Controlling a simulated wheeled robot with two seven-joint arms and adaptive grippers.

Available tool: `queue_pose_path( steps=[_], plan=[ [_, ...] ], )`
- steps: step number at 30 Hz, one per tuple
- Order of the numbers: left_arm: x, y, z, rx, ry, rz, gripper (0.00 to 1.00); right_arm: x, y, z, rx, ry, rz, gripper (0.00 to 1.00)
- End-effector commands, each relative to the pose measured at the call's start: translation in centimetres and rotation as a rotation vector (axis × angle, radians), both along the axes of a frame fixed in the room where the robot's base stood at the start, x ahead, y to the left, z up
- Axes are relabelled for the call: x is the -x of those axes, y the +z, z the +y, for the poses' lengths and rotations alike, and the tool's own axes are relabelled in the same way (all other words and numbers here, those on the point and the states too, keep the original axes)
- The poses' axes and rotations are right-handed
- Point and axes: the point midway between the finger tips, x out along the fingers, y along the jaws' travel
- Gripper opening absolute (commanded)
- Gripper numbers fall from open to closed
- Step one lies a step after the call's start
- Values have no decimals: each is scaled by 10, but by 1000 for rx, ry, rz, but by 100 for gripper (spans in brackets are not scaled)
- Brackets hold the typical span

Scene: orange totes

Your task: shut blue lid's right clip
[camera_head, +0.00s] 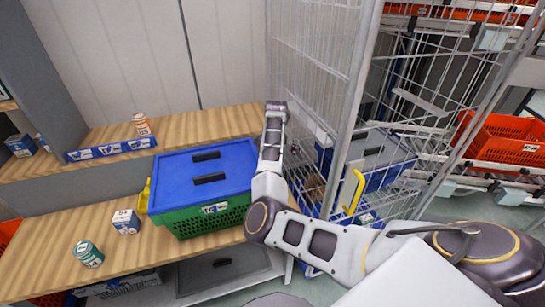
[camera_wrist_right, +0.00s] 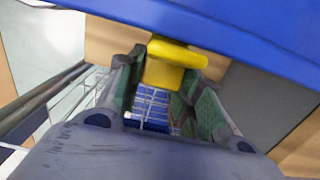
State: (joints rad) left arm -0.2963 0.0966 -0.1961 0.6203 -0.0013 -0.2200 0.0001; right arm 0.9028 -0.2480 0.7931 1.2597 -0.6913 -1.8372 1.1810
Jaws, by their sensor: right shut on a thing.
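A green crate (camera_head: 205,217) with a blue lid (camera_head: 200,172) stands on the wooden table in the head view. A yellow clip (camera_head: 144,196) shows at its left side. The right side of the crate is partly hidden by my right arm. In the right wrist view, my right gripper (camera_wrist_right: 170,78) is shut on the lid's yellow right clip (camera_wrist_right: 174,56), just below the edge of the blue lid (camera_wrist_right: 235,30). The gripper fingers are not clear in the head view. My left gripper is not in view.
A wire cage trolley (camera_head: 322,60) stands close to the right of the crate, with a blue tote (camera_head: 395,172) inside. A small box (camera_head: 126,221) and a green can (camera_head: 88,254) stand on the table to the left. Orange totes (camera_head: 505,138) are at the far right.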

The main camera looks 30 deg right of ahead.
Motion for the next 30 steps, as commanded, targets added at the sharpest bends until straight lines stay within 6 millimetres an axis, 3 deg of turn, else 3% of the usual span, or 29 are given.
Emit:
queue_pose_path(
  steps=[12,30],
  plan=[
    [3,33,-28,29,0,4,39,0,-4,5,-166,-2,-37,11],
    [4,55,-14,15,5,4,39,-2,-11,11,-327,-2,-77,11]
  ],
)
